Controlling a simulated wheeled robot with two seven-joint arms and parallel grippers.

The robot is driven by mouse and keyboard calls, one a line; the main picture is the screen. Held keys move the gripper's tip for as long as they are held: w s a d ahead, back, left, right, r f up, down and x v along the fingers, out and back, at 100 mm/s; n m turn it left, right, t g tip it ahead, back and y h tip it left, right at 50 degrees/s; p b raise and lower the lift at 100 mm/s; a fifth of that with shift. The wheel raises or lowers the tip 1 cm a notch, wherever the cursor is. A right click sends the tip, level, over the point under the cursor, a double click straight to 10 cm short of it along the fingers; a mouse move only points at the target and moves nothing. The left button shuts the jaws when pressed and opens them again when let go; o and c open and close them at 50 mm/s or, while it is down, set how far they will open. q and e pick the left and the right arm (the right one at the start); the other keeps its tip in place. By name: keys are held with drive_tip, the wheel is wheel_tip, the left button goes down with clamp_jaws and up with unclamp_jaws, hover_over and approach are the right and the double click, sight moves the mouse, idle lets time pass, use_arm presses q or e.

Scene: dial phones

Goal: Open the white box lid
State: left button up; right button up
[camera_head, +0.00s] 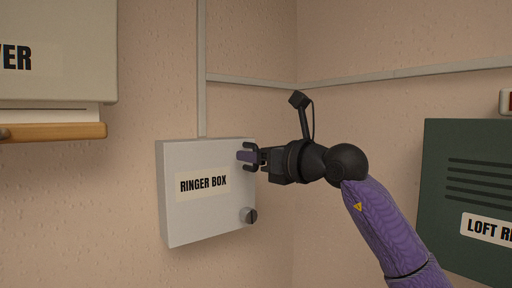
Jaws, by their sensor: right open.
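The white box (200,218) is fixed to the wall left of the middle. Its front carries a label reading "RINGER BOX", and its lid looks closed flat. A round grey knob (248,215) with a dark slot sits at the lid's lower right. My right gripper (245,156) is open, with its fingers in front of the box's upper right edge, above the knob. I see nothing between its fingers that I can tell as held. Whether the fingers touch the lid I cannot tell. My left gripper is out of view.
A dark green slotted box (440,180), labelled "LOFT R…", is on the right wall. A large pale cabinet (60,85) is at the upper left, with a wooden ledge (70,131) below it. A grey conduit (202,60) runs down to the white box. The wall below is clear.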

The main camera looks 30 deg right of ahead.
clamp_jaws()
idle(1.4)
